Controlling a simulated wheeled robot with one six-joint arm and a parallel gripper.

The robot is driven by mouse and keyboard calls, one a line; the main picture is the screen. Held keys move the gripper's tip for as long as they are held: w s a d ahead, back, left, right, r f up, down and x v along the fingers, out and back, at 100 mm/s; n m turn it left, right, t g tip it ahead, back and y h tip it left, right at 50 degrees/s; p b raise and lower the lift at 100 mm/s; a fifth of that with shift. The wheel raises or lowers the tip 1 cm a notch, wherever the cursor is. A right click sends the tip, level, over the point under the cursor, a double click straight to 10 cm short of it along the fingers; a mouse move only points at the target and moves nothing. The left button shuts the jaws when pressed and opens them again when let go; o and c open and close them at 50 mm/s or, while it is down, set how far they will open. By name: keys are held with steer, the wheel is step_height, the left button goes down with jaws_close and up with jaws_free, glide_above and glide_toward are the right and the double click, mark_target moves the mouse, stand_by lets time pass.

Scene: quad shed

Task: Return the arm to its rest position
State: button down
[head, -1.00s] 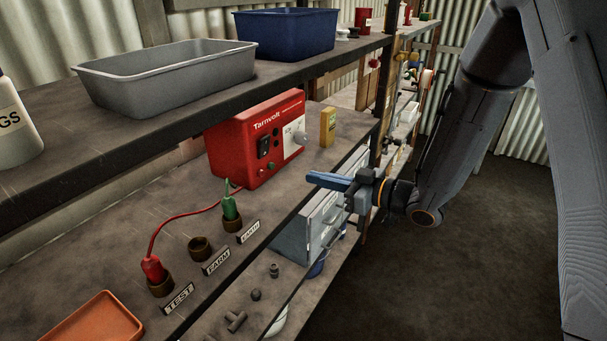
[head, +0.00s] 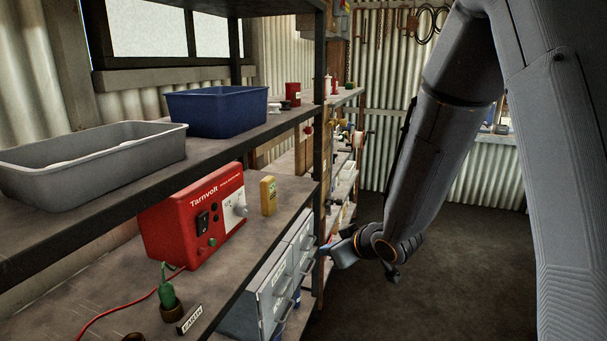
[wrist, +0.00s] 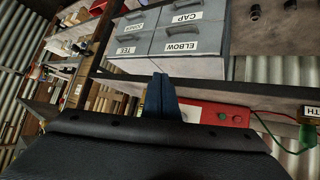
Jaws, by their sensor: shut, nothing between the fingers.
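My gripper (head: 340,250) is at the end of my arm, in front of the shelf unit, beside the grey labelled drawers (head: 275,280) and apart from them. Its fingers are shut with nothing between them, and they show as a blue wedge (wrist: 161,98) in the wrist view. My arm bends down from the upper right, with the forearm sloping to the lower left. The wrist view shows the drawers turned, with labels such as ELBOW and CAP.
The red Tarnvolt box (head: 193,218), a yellow block (head: 268,195) and a green plug (head: 168,288) are on the middle shelf. A grey tray (head: 150,150) and blue tub (head: 218,110) stand on the upper shelf. Open floor (head: 440,285) lies right of the shelves.

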steer(key=s+d+m+g+h, duration=0.1)
steer(key=s+d+m+h, duration=0.3)
steer(key=d, duration=0.4)
steer(key=s+d+m+g, duration=0.2)
steer(key=s+g, duration=0.1)
steer(key=s, duration=0.6)
steer(key=s+d+m+g+h, duration=0.1)
steer(key=s+d+m+g, duration=0.1)
steer(key=s, duration=0.8)
steer(key=shift+s+d+g+h, duration=0.3)
steer(key=shift+d+g, duration=0.45)
steer(key=shift+g, duration=0.15)
steer(key=shift+w+r, duration=0.1)
